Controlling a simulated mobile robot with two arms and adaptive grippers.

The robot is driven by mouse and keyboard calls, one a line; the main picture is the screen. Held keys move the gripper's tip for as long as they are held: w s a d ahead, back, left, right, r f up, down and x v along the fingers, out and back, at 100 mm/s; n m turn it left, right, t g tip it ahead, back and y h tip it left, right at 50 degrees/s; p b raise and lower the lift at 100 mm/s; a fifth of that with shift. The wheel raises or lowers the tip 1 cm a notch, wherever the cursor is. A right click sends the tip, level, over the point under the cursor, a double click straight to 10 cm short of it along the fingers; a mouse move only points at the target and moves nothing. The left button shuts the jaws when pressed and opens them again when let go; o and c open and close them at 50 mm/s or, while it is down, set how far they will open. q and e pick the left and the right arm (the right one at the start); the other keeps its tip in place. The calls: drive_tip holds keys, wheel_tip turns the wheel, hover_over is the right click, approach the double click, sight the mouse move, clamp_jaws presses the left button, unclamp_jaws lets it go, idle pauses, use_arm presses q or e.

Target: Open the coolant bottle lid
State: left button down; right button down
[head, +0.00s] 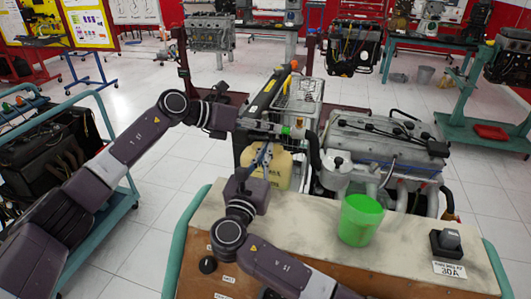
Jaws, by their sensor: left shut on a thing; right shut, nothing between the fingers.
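A pale yellow bottle (281,170), which looks like the coolant bottle, stands behind the wooden panel, left of the engine. My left gripper (281,129) reaches across from the left over the bottle's top. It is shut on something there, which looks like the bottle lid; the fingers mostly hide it. A small green part shows at the fingertips. My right gripper (264,153) points up in front of the bottle, just below the left one. It is shut and empty. Whether it touches the bottle I cannot tell.
A green cup (360,219) stands on the wooden panel top (310,225). A black switch box (446,243) sits at the right. A metal-cased unit (298,100) stands behind the bottle.

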drive_tip(key=shift+w+d+r, duration=0.15)
drive_tip(key=shift+w+r, duration=0.2)
drive_tip(key=shift+r, duration=0.3)
use_arm(q)
drive_tip(key=c, duration=1.9)
unclamp_jaws()
use_arm(e)
drive_tip(key=shift+a, duration=0.2)
